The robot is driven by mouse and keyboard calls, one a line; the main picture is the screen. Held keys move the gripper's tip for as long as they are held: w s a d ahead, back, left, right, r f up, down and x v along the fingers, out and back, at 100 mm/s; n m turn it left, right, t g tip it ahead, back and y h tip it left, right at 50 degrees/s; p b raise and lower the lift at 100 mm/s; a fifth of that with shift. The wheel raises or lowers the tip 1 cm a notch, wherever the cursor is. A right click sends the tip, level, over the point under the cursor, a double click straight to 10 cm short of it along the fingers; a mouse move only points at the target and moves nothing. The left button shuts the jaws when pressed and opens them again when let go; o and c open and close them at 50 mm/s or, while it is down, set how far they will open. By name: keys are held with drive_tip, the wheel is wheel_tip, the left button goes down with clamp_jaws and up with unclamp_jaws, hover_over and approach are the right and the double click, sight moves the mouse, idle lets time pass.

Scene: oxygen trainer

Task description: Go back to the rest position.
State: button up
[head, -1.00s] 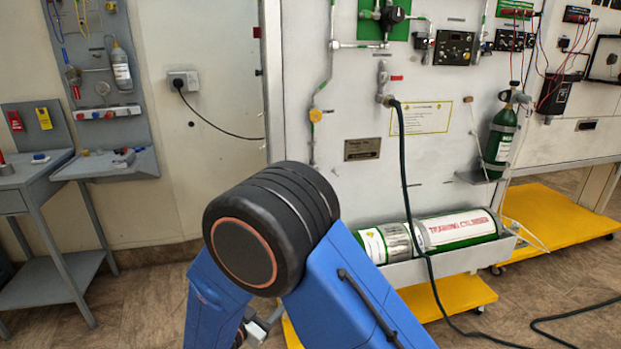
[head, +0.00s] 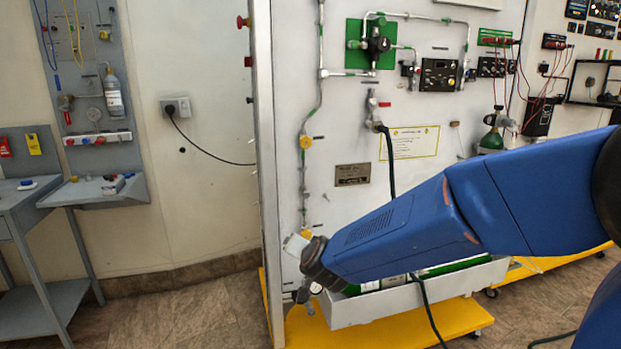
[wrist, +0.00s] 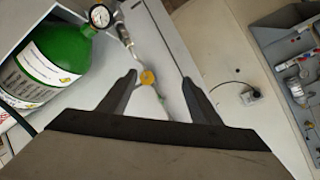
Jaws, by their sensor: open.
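My gripper (wrist: 160,76) is open in the wrist view, with its two dark fingers spread and nothing between them. A yellow valve knob (wrist: 147,78) on the panel shows behind the gap; I cannot tell how far off it is. In the head view my blue arm reaches across from the right, and its wrist end is in front of the panel's lower left part. The fingers are hard to make out there. The white training panel (head: 345,225) carries pipes and the yellow knob (head: 306,142). A green cylinder (wrist: 52,62) with a white label lies at left in the wrist view.
The cylinder tray (head: 360,312) and yellow base (head: 400,330) stick out below the panel. A grey workbench (head: 22,215) and tool board (head: 95,100) stand at left. A wall socket (head: 176,108) has a black cable. Floor (head: 180,315) between bench and panel is clear.

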drive_tip(key=s+d+r+n+g+y, duration=0.1)
drive_tip(key=s+d+r+n+g, duration=0.3)
drive_tip(key=s+d, duration=0.95)
drive_tip(key=s+d+f+g+h, duration=0.3)
drive_tip(key=s+d+h, duration=0.1)
drive_tip(key=s+d, duration=1.4)
drive_tip(key=s, duration=0.3)
drive_tip(key=shift+s+f, duration=0.2)
drive_tip(key=shift+s, duration=0.15)
